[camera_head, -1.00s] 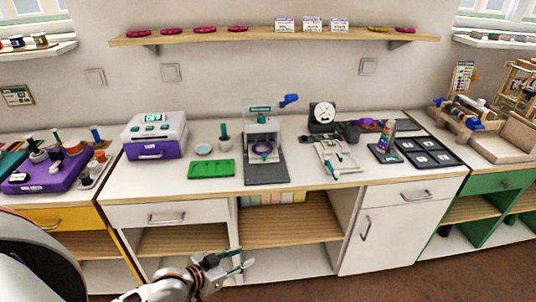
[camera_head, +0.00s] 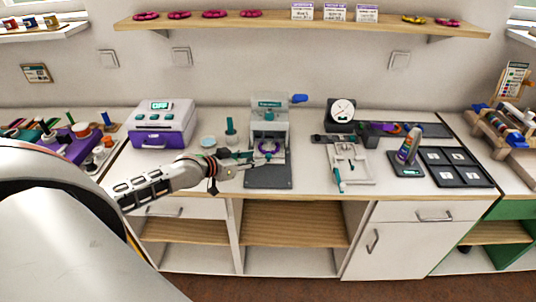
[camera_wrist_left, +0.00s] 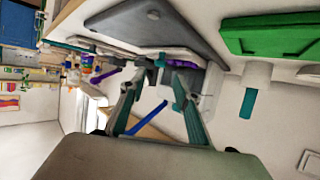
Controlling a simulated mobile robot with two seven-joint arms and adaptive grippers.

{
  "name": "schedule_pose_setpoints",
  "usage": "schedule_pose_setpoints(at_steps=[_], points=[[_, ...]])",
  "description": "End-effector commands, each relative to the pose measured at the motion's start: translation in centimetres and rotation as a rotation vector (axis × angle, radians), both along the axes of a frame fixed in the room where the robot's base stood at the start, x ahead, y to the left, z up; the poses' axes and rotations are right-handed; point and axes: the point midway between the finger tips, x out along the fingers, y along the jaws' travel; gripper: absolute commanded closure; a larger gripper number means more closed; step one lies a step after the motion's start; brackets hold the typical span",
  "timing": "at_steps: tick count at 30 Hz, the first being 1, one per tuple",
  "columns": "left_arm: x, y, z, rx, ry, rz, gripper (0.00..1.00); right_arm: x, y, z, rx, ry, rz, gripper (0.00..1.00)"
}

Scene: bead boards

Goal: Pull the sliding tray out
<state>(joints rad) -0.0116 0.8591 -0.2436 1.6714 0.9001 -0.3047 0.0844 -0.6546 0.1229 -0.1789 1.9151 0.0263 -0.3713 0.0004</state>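The press (camera_head: 270,122) stands mid-counter on a dark grey base plate (camera_head: 268,180). A pale tray with a purple ring (camera_head: 267,147) sits low in the press; I take it to be the sliding tray. My left gripper (camera_head: 247,159) is just left of the tray's front, over the plate's left edge. In the left wrist view my left gripper (camera_wrist_left: 155,87) has its teal fingers spread with nothing held. A small teal knob (camera_wrist_left: 160,60) shows beyond the fingertips, beside the grey plate (camera_wrist_left: 190,30). Contact cannot be told. My right gripper is not in view.
A white device with a purple drawer (camera_head: 152,140) stands left.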

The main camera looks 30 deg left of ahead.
Motion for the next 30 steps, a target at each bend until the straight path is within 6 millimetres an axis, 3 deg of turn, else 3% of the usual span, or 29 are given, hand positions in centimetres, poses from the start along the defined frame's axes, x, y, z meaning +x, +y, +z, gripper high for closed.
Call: schedule_pose_setpoints(at_steps=[12,26,27,30], points=[[4.9,-1.2,-2.0,-0.001,-0.002,0.001,0.68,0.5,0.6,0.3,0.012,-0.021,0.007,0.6],[5.9,-1.5,-2.5,0.001,0.0,-0.001,0.68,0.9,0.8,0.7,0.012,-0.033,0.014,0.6],[5.9,-1.5,-2.5,0.001,0.0,-0.001,0.71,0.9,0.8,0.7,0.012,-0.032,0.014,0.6],[5.9,-1.5,-2.5,0.001,0.0,0.0,0.97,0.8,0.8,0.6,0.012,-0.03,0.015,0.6]])
